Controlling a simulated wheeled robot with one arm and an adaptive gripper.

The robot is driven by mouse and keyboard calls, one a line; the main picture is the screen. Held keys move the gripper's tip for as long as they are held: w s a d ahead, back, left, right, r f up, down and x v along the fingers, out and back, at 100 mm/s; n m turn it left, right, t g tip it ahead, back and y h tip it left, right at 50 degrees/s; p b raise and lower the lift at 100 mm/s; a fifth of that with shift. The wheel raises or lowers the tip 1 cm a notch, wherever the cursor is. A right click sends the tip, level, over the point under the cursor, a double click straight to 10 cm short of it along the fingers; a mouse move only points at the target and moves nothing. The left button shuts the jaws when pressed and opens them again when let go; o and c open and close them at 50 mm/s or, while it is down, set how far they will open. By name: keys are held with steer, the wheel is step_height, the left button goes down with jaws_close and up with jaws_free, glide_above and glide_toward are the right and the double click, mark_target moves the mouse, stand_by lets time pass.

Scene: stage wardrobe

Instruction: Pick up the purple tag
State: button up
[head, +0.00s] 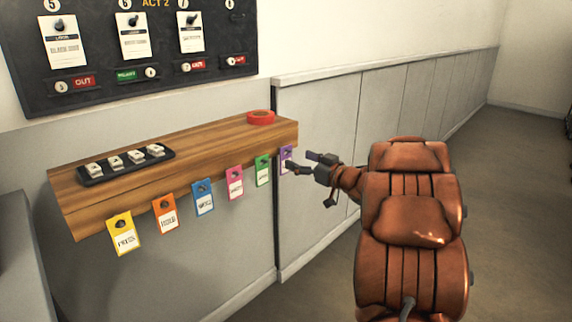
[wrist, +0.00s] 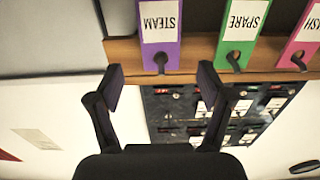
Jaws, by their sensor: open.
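The purple tag (head: 286,157) hangs on a hook at the right end of the wooden shelf's front edge. In the wrist view the purple tag (wrist: 160,32) appears upside down, reads STEAM, and its hook (wrist: 161,62) shows at the hole. My gripper (head: 303,162) is open and empty, just right of the tag in the head view. In the wrist view my gripper (wrist: 159,76) has its fingers spread, with the tag lined up between them but beyond their tips. No contact shows.
A green tag (head: 263,170) hangs beside the purple one, then pink (head: 235,182), blue (head: 203,197), orange (head: 165,215) and yellow (head: 124,233) tags. The wooden shelf (head: 210,145) holds a red tape roll (head: 260,117) and a black tray (head: 126,168). Floor at right is clear.

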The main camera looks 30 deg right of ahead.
steer(key=shift+b+x, duration=0.8)
steer(key=shift+x, duration=2.3)
steer(key=shift+r, duration=0.2)
steer(key=c, duration=0.9)
